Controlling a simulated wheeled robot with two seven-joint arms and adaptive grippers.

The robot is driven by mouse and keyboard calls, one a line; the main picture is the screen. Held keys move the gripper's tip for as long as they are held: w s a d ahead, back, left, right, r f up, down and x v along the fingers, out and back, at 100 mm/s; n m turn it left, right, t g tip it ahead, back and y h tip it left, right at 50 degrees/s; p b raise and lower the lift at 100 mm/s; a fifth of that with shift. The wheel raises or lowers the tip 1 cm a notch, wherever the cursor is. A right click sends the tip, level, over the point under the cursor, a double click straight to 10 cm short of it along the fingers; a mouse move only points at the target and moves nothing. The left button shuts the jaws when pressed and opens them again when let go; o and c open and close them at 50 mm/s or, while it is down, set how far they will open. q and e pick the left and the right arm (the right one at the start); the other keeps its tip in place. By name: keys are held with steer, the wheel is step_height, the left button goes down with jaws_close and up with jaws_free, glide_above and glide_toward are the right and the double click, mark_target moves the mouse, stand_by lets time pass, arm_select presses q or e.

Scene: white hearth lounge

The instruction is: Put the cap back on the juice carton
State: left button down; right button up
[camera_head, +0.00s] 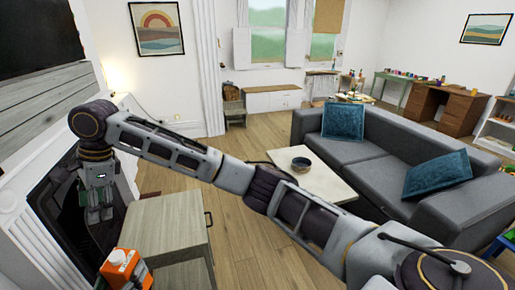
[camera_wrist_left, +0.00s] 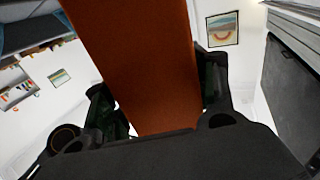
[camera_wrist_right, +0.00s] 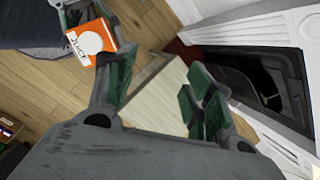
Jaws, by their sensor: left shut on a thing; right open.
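The orange and white juice carton (camera_head: 118,268) is at the bottom left of the head view. My left gripper (camera_wrist_left: 160,105) is shut on it; its orange side (camera_wrist_left: 158,60) fills the space between the fingers. In the right wrist view the carton (camera_wrist_right: 76,47) shows lettering and a round white patch; I cannot tell whether that is print, spout or cap. My right gripper (camera_head: 98,214) points down, above and left of the carton. In its wrist view the right gripper (camera_wrist_right: 160,90) is open and empty, apart from the carton. I see no separate cap clearly.
A pale wooden cabinet (camera_head: 170,222) stands beside the grippers; its top (camera_wrist_right: 158,100) looks bare. The white fireplace (camera_head: 45,215) is close on the left. A grey sofa (camera_head: 375,155) and a low table (camera_head: 325,180) with a dark bowl (camera_head: 301,165) stand farther off.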

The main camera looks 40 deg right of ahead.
steer(key=w+d+f+n+t+y, duration=0.2)
steer(key=w+d+f+t, duration=0.3)
steer(key=w+d+f, duration=1.45)
steer(key=s+d+f+n+t+h, duration=0.1)
steer(key=s+d+f+n+h, duration=0.2)
steer(key=d+f, duration=1)
steer(key=s+d+f+t+h, duration=0.15)
steer(key=s+d+f, duration=0.35)
steer(key=d+f, duration=0.7)
steer(key=s+a+f+n+g+h, duration=0.15)
steer(key=s+f+n+g, duration=0.35)
steer(key=s+f, duration=2.2)
steer(key=s+a+f+n, duration=0.1)
steer(key=s+f, duration=0.3)
steer(key=s, duration=0.7)
steer(key=s+a+f+n+g, duration=0.1)
steer(key=s+f+n, duration=0.3)
steer(key=s, duration=0.8)
steer(key=s+a+f+n+g, duration=0.1)
steer(key=s+f, duration=0.3)
steer(key=s, duration=0.8)
steer(key=shift+a+n+h, duration=0.3)
steer(key=shift+a+n, duration=0.2)
steer(key=shift+n, duration=0.3)
